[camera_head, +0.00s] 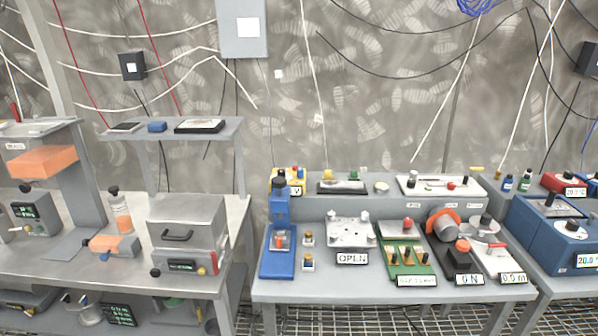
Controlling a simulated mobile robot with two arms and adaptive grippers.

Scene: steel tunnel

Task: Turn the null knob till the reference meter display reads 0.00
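Neither of my grippers is in view. No label that I can read marks a null knob or a reference meter. A dark box with a small green-lit display (25,211) stands on the left bench; its text is too small to read. A white label (514,278) at the right front of the middle bench seems to read "0.0" with a unit. A yellow device (285,183) at the back of that bench has a partly hidden display ending in V. A blue unit (548,240) on the right has a black knob (573,225) and a display (587,261) reading about 20.0.
The middle bench (395,291) is crowded with a blue press (280,235), a metal fixture (350,232) labelled OPEN, a green board (404,256) and a motor-like cylinder (445,222). A grey box (187,230) stands on the left bench. Cables hang along the wall.

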